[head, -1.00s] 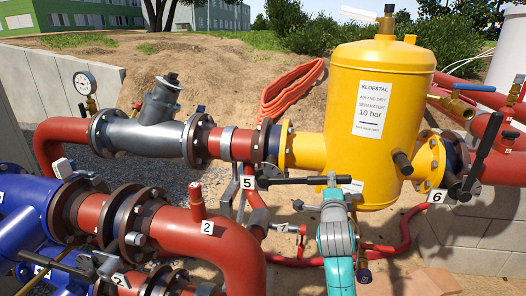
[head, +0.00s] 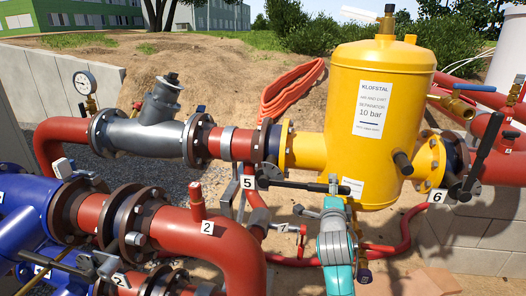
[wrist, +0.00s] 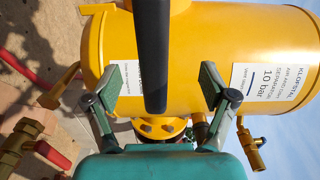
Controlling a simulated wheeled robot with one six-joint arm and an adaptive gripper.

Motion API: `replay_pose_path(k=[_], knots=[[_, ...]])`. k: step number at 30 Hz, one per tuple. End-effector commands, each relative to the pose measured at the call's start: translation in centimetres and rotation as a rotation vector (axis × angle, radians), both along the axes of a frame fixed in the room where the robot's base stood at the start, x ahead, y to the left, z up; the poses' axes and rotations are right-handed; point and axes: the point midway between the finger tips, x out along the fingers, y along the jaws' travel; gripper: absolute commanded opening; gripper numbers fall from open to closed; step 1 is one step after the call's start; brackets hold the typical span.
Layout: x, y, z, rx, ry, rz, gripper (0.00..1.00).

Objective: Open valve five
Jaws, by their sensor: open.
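Valve five's black lever (head: 300,185) extends right from the pipe flange by the white "5" label (head: 247,183), in front of the yellow separator (head: 382,80). My gripper (head: 334,202) is at the lever's free right end in the head view. In the wrist view the lever (wrist: 151,50) runs between the two spread fingers of my gripper (wrist: 161,88), with gaps on both sides. The fingers are open, not closed on it. The valve's stem is mostly hidden by the flange and lever.
The yellow separator stands close behind my gripper. Valve six's upright black lever (head: 480,150) is to the right. A red pipe (head: 215,240) with label "2" is at front left. A red hose (head: 385,248) runs along the ground.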

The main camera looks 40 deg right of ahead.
Motion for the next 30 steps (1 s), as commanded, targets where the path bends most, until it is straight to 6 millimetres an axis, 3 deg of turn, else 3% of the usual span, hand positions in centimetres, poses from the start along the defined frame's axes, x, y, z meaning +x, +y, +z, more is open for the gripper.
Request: replay_pose_path(k=[19, 30], knots=[[-3.8, 5.0, 0.0, -0.001, 0.001, 0.001, 0.83], [-4.2, 5.4, 0.0, 0.0, 0.0, 0.0, 0.83]])
